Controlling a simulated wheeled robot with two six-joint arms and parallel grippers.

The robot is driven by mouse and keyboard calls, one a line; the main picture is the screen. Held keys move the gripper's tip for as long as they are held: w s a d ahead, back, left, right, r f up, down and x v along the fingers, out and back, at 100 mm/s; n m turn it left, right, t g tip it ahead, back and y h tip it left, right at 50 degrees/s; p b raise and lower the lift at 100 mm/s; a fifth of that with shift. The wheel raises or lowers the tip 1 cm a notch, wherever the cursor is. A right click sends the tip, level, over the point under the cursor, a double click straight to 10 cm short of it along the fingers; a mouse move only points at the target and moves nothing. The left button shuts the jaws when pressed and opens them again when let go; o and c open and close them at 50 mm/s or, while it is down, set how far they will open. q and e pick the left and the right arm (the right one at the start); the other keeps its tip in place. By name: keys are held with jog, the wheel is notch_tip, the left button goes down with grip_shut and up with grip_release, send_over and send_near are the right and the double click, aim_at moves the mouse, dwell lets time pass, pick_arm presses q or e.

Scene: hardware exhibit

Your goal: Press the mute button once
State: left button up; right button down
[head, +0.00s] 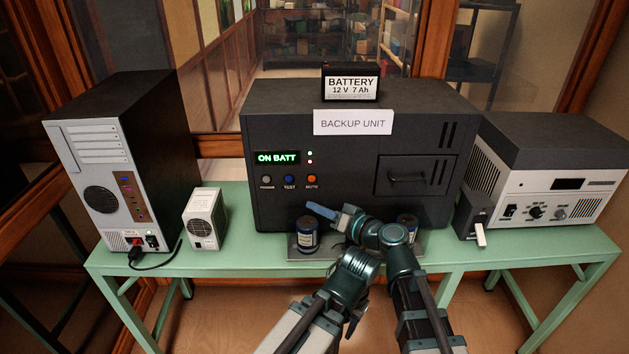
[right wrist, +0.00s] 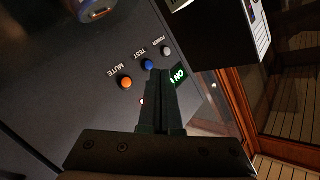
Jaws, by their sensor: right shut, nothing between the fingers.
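The orange mute button (head: 312,179) is on the front of the dark backup unit (head: 340,205), right of the blue test button (head: 289,180). My right gripper (head: 312,207) is shut and empty, its tip pointing left just below the mute button in the head view. The right wrist view, turned about upside down, shows the mute button (right wrist: 125,82) beside the shut fingers (right wrist: 159,78), with a visible gap in the picture. I cannot tell the depth to the panel. My left gripper (head: 356,316) is low in front, mostly hidden by its arm.
A green display (head: 278,158) reads ON BATT, above a grey power button (head: 266,180). Dark cans (head: 307,235) stand on a tray before the unit. A computer tower (head: 125,170) and small white box (head: 204,217) are left; a white-grey device (head: 550,190) is right.

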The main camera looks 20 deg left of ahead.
aim_at(312, 179)
jog(key=shift+w, duration=0.1)
dwell(0.3)
jog(key=w+a, duration=0.2)
jog(key=w, duration=0.6)
jog(key=shift+w+a, duration=0.15)
jog(key=shift+a, duration=0.05)
jog(key=shift+w, duration=0.15)
dwell(1.9)
jog(key=shift+w+a, duration=0.15)
jog(key=shift+w, duration=0.1)
jog(key=shift+w+a, duration=0.1)
jog(key=shift+w, duration=0.3)
dwell(0.6)
jog(key=shift+s, duration=0.15)
dwell(0.3)
jog(key=shift+s+d, duration=0.25)
jog(key=shift+s, duration=0.4)
